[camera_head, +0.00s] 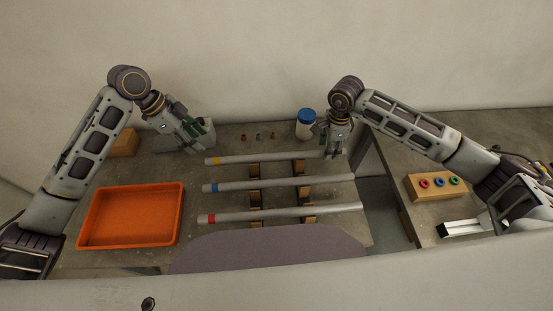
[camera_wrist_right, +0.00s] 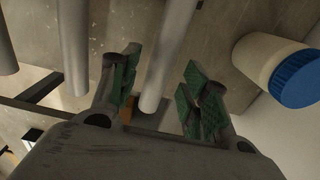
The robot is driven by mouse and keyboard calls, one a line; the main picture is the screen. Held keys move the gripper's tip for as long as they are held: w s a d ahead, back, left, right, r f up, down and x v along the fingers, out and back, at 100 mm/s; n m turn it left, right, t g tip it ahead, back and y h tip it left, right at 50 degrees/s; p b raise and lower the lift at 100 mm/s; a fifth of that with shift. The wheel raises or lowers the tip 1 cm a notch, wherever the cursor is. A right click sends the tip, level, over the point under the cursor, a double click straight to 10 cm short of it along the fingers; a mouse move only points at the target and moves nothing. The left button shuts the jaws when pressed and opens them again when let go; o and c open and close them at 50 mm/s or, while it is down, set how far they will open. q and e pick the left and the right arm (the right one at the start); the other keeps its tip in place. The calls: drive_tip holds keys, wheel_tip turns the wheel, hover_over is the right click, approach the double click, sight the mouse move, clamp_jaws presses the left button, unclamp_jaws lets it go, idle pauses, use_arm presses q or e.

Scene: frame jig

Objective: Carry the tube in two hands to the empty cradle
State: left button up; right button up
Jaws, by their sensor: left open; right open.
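Three long grey tubes lie side by side across supports on the table: one with a yellow band (camera_head: 270,157) at the back, one with a blue band (camera_head: 280,184), one with a red band (camera_head: 280,213) in front. Small brown cradles (camera_head: 254,171) stand under them; I cannot tell which is empty. My right gripper (camera_head: 332,152) is open at the right end of the yellow-banded tube. In the right wrist view this tube (camera_wrist_right: 168,55) runs between the open fingers (camera_wrist_right: 160,90), not gripped. My left gripper (camera_head: 194,133) is open and empty, behind and left of the tube's banded end.
An orange tray (camera_head: 132,240) lies at the left. A white bottle with a blue cap (camera_head: 306,125) stands close to my right gripper. A grey box (camera_head: 170,144) is beside my left gripper. A block with coloured rings (camera_head: 437,186) sits on the right table, across a gap.

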wheel_tip(320, 180, up, 10)
idle(0.6)
idle(0.5)
